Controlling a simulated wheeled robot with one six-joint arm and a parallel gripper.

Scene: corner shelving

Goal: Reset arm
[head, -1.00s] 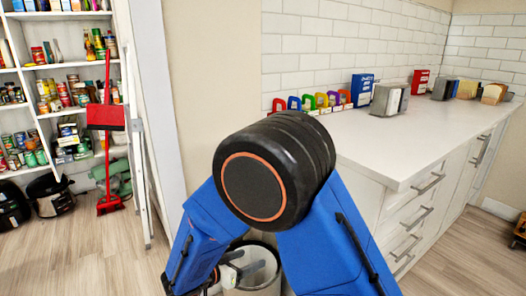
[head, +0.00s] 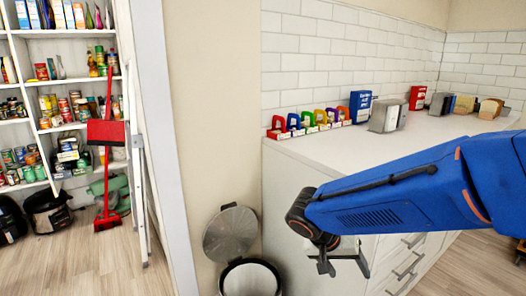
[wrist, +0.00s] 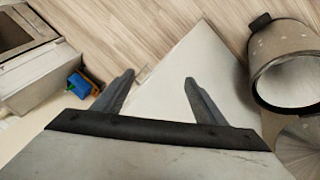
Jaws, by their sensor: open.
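My blue arm reaches in from the right in the head view, with its elbow out of the picture and its wrist end low in front of the counter's left end. My gripper (head: 342,258) hangs there beside the white cabinet (head: 292,205). In the wrist view my gripper (wrist: 157,95) shows two dark fingers spread well apart with nothing between them.
An open trash can (head: 250,279) with its lid (head: 230,234) up stands left of the cabinet; it also shows in the wrist view (wrist: 285,75). Coloured items and boxes line the counter (head: 345,145). A red broom and dustpan (head: 106,133) stand by the pantry shelves.

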